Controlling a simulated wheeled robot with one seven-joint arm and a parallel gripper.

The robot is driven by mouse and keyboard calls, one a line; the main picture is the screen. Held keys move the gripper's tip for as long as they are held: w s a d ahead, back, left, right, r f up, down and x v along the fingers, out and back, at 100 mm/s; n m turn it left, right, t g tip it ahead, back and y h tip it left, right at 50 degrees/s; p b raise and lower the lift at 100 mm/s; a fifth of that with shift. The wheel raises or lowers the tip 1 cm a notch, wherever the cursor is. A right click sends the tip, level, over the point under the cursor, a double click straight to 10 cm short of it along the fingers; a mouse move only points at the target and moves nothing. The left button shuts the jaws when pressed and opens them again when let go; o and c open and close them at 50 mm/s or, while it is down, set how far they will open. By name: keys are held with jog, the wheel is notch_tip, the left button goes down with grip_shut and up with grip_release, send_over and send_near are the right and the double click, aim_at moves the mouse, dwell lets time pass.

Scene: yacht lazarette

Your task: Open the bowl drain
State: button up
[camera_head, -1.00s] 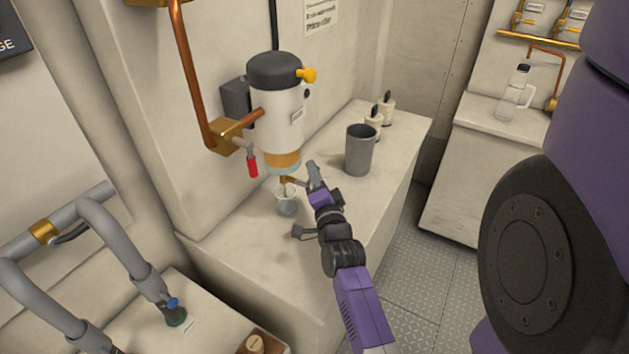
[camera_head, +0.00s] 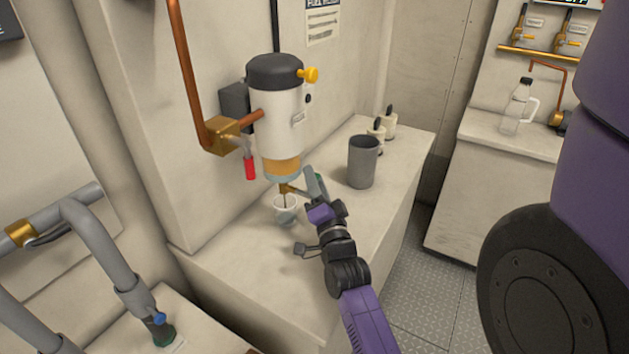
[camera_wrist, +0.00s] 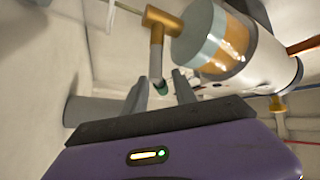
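The filter (camera_head: 281,112) is a white cylinder with a black cap on the wall, and its amber and clear bowl (camera_head: 282,168) is at the bottom. A brass drain (camera_head: 287,188) sits under the bowl; in the wrist view it is a brass tee (camera_wrist: 158,20). A grey lever with a green tip (camera_wrist: 160,87) extends from it. My gripper (camera_head: 313,184) is beside the drain. In the wrist view its fingers (camera_wrist: 160,80) are apart, one on each side of the lever's tip; contact is unclear. A small clear cup (camera_head: 286,213) stands below the drain.
A red-handled valve (camera_head: 250,168) hangs left of the filter on a copper pipe (camera_head: 183,75). A grey tumbler (camera_head: 362,162) stands on the counter right of my gripper, with small bottles (camera_head: 388,123) behind. The front counter top (camera_head: 235,265) is clear.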

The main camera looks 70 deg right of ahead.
jog(key=shift+r+p, duration=0.25)
jog(key=shift+p, duration=0.3)
jog(key=shift+d+m+g+y+p, duration=0.1)
jog(key=shift+m+g+y+p, duration=0.3)
jog(key=shift+p, duration=0.65)
jog(key=m+g+p, duration=0.1)
jog(key=p, duration=0.2)
jog(key=f+m+y+p, duration=0.1)
jog(key=m+p, duration=0.1)
jog(key=p, duration=0.1)
jog(key=shift+d+f+g+y, duration=0.2)
jog(key=shift+f+g+y, duration=0.1)
jog(key=shift+g, duration=0.1)
jog(key=s+a+n+t+y+b, duration=0.3)
jog(key=a+n, duration=0.6)
jog(key=a, duration=0.5)
jog(key=s+a+n+t+y+b, duration=0.2)
jog(key=a+n, duration=0.7)
jog(key=a, duration=0.6)
jog(key=shift+s+a+n+t+y+b, duration=0.25)
jog(key=shift+s+t+y+b, duration=0.2)
jog(key=shift+s+y, duration=1)
jog(key=shift+s+h, duration=0.3)
jog(key=shift+h, duration=0.05)
